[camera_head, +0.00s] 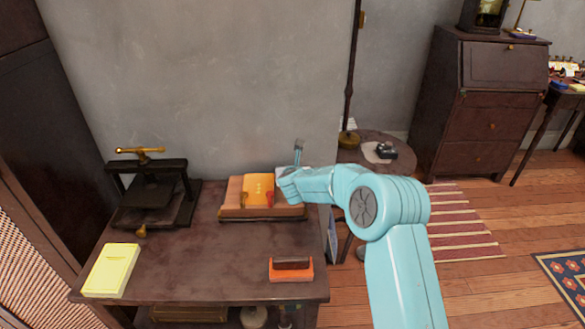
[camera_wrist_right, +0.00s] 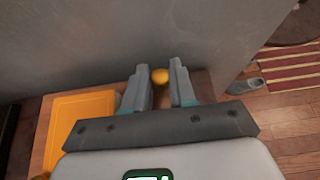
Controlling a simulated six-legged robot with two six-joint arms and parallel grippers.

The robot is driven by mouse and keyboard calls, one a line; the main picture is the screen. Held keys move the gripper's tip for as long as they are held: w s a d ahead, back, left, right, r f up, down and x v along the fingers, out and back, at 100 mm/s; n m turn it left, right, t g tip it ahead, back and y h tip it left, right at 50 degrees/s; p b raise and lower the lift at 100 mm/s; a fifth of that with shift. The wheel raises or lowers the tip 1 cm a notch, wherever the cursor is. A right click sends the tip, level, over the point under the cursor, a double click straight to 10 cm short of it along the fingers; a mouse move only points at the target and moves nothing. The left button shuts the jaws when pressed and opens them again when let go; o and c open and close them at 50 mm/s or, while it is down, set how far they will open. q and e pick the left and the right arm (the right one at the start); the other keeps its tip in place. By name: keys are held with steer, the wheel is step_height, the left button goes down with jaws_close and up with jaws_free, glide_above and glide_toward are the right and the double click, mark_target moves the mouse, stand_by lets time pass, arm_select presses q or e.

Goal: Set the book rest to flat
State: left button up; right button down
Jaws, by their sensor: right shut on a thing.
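The wooden book rest (camera_head: 228,208) stands at the back of the dark table, with an orange book (camera_head: 258,184) on it; its exact tilt is hard to judge. My right gripper is at the rest's right side, its fingertips hidden in the head view by my arm. In the right wrist view, the fingers of my right gripper (camera_wrist_right: 163,84) are closed on a round yellow knob (camera_wrist_right: 160,76) at their tips. The orange book (camera_wrist_right: 82,120) and the rest's wooden edge (camera_wrist_right: 42,145) show to the left. My left gripper is not in view.
A black press (camera_head: 155,190) stands at the table's left, with a pale yellow book (camera_head: 110,270) in front. An orange and brown block-like item (camera_head: 291,269) lies at the front right. The wall (camera_head: 230,90) is close behind. The middle of the table is clear.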

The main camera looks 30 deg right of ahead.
steer(key=shift+w, duration=0.1)
stand_by(0.6)
steer(key=c, duration=1)
jaws_free()
steer(key=shift+w+d+f, duration=0.1)
steer(key=shift+w+f, duration=0.05)
steer(key=shift+f, duration=0.05)
steer(key=b+v, duration=0.1)
steer(key=v, duration=1.5)
steer(key=shift+s+a, duration=0.25)
